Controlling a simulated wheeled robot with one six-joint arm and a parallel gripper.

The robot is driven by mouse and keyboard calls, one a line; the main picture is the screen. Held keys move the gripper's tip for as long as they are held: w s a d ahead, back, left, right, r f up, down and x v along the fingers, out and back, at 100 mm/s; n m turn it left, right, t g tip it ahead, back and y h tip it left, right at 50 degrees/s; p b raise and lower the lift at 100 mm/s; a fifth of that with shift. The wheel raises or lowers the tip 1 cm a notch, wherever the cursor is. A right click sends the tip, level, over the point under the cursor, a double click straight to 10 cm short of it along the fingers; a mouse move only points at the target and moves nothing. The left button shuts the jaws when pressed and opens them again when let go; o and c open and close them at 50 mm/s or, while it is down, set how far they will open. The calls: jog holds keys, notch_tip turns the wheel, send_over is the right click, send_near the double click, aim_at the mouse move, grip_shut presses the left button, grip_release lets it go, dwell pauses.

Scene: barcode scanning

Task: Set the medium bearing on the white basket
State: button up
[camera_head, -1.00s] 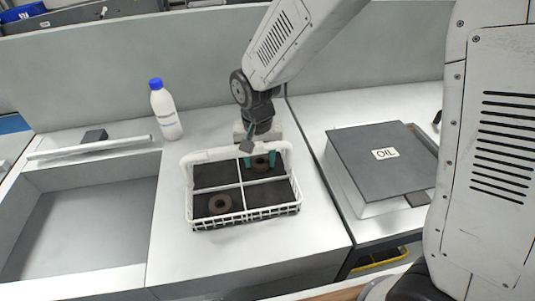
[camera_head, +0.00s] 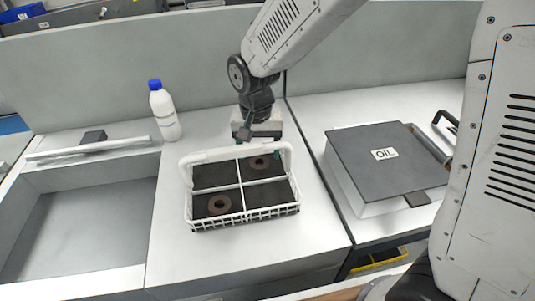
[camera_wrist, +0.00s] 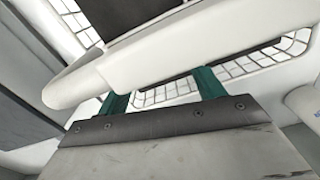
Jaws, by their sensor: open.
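The white basket (camera_head: 246,219) stands on the middle counter, with four dark compartments and a raised handle. It also shows in the wrist view (camera_wrist: 150,58), where its handle crosses above the fingers. One brown ring-shaped bearing (camera_head: 220,204) lies in the front left compartment. Another bearing (camera_head: 259,163) lies in the back right compartment, partly hidden by the handle. I cannot tell by size which is the medium one. My gripper (camera_head: 258,148) is open and empty at the basket's back side, above the back right bearing. Its teal fingers (camera_wrist: 162,92) are apart, partly hidden by the handle.
A white bottle with a blue cap (camera_head: 164,110) stands behind and left of the basket. A sunken bin (camera_head: 80,225) is at the left. A box with a dark lid marked OIL (camera_head: 370,165) is at the right. The counter before the basket is clear.

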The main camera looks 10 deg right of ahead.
aim_at(261, 164)
notch_tip(261, 164, up, 9)
jog(key=s+d+r+n, duration=0.1)
jog(key=s+d+r, duration=0.1)
jog(key=s+d, duration=0.6)
jog(key=s+d+r+n+t, duration=0.1)
jog(key=s+d+r, duration=0.2)
jog(key=s+d, duration=0.5)
jog(key=s, duration=0.6)
jog(key=shift+s+d+r, duration=0.25)
jog(key=shift+s+d, duration=0.1)
jog(key=shift+s, duration=0.05)
